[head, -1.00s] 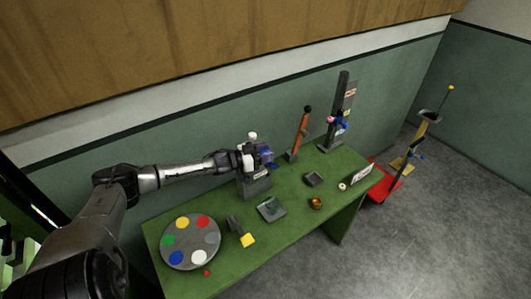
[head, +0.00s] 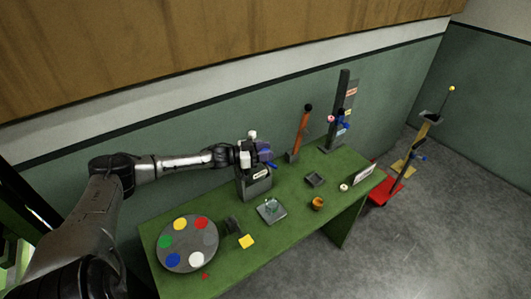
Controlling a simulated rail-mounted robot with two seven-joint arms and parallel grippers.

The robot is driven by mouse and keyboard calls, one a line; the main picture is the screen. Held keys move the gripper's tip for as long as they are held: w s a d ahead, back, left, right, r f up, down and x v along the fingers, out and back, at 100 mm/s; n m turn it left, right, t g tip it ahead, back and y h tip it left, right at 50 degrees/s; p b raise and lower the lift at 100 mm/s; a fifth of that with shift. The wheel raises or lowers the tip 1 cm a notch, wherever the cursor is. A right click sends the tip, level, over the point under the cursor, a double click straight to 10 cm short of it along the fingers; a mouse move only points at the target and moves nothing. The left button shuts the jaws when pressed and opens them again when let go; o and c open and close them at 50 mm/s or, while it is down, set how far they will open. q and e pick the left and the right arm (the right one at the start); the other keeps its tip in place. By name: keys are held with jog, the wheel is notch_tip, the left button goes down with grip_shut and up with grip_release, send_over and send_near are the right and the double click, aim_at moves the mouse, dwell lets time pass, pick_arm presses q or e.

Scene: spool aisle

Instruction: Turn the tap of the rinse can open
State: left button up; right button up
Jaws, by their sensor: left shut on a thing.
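The rinse can (head: 256,187) is a grey block-shaped can with a pale label, at the back of the green table near the wall. A white knob shows above it. My left gripper (head: 262,153) is at the can's upper front and is shut on the blue tap (head: 272,165). The tap's handle points down to the right; the fingers hide part of it, so its exact angle is hard to tell. My right gripper is not in view.
The green table (head: 300,225) holds a round colour palette (head: 187,262), a yellow-ended tool (head: 246,241), a square dish (head: 271,211) below the can, an orange cup (head: 318,203) and a small dark tray (head: 315,180).

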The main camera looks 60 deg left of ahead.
pick_arm(q)
jog(key=o, duration=0.9)
jog(key=shift+s, duration=0.15)
jog(key=shift+s+a, duration=0.25)
jog(key=shift+s, duration=0.35)
jog(key=p+v, duration=0.5)
jog(key=v, duration=0.7)
